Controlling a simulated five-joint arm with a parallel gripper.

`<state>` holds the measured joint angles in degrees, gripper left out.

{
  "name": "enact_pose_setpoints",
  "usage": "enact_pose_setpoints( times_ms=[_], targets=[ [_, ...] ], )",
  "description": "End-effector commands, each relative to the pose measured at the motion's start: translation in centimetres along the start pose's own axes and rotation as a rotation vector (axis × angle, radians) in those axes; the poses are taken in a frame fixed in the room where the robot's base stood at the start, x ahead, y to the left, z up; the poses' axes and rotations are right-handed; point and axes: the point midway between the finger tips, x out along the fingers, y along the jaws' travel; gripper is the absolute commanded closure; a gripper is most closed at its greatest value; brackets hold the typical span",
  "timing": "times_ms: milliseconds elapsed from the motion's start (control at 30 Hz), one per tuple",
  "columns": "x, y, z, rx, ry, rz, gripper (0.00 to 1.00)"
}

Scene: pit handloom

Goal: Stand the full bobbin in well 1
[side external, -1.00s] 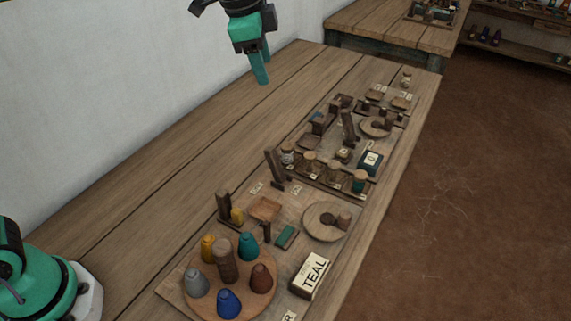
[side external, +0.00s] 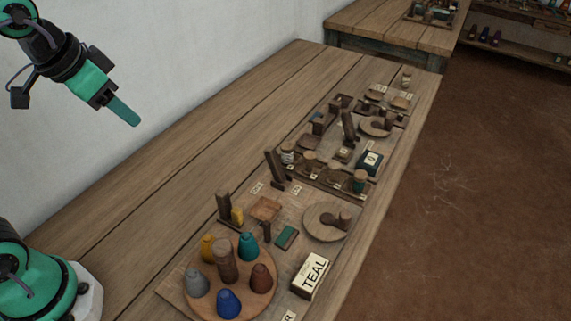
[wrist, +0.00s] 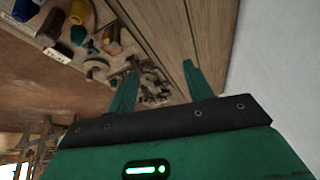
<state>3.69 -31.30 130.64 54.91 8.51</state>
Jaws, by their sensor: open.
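My gripper (side external: 135,121) hangs high over the back left of the bench, well away from the boards. In the wrist view its two fingers (wrist: 160,84) are apart with nothing between them. A wooden rack (side external: 325,187) on the middle board holds several small round pieces.
A round wooden stand (side external: 190,308) at the front carries several coloured cones around a post. A box marked TEAL (side external: 313,275), a round plate (side external: 322,233) and upright dark posts (side external: 274,167) stand nearby. The bench's back left is bare.

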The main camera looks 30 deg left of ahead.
Motion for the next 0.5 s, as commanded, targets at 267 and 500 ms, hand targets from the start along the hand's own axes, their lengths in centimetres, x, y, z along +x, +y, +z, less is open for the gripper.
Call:
enact_pose_setpoints(
  times_ms=[267,500],
  targets=[
    [0.9,-0.5,5.5,-0.172,0.035,-0.028,0.49],
    [1.3,-0.5,6.6,-0.209,0.040,-0.033,0.49]
  ],
)
